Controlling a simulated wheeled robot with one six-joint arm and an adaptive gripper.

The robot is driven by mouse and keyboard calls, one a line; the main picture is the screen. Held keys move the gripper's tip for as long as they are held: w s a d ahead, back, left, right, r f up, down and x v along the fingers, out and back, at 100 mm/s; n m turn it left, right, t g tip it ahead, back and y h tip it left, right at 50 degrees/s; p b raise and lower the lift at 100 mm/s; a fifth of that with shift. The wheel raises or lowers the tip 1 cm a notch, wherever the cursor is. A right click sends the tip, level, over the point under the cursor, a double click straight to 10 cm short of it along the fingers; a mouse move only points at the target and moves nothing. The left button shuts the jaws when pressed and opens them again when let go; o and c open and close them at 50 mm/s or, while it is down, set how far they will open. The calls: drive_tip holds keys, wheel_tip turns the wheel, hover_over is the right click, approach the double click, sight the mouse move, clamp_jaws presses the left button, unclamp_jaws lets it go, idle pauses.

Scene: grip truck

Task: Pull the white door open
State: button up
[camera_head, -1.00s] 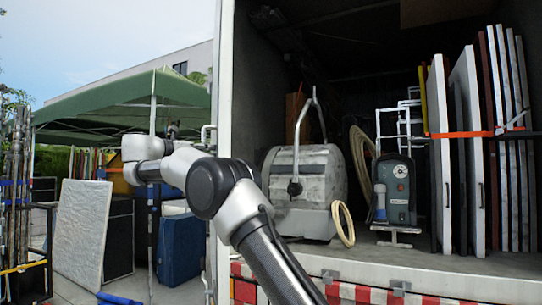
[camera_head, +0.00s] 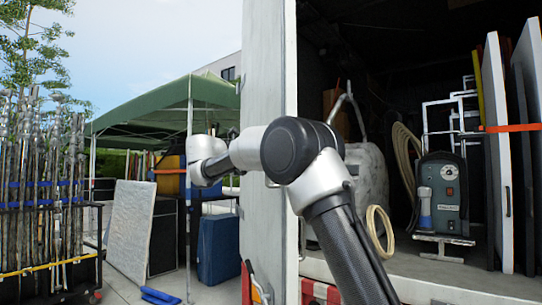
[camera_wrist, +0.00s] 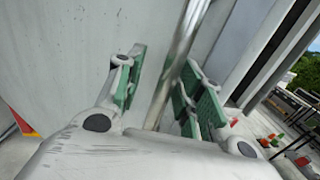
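The white door (camera_head: 262,95) is a tall panel at the left edge of the truck's opening in the head view. The truck's inside shows to its right, so it does not cover the visible opening. In the wrist view, a pale panel (camera_wrist: 75,45) fills the left side. A metal bar (camera_wrist: 183,45) runs lengthwise beside it. My gripper (camera_wrist: 163,88) has its two green-padded fingers apart, one on each side of the bar. Gaps show between pads and bar, so I see no firm grip. In the head view, the gripper is mostly hidden behind my wrist.
Inside the truck are a control box (camera_head: 440,195), a coiled hose (camera_head: 404,160) and upright panels (camera_head: 497,150). On the left stand a pole rack (camera_head: 40,195), a leaning white board (camera_head: 131,228) and a blue case (camera_head: 217,248) by a green tent (camera_head: 150,112). Paving between is partly clear.

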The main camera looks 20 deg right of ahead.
drive_tip(key=shift+d, duration=0.2)
drive_tip(key=w+a, duration=0.2)
drive_tip(key=a, duration=0.6)
drive_tip(key=shift+w+a, duration=0.3)
drive_tip(key=shift+w, duration=0.05)
idle(0.5)
drive_tip(key=shift+c, duration=0.4)
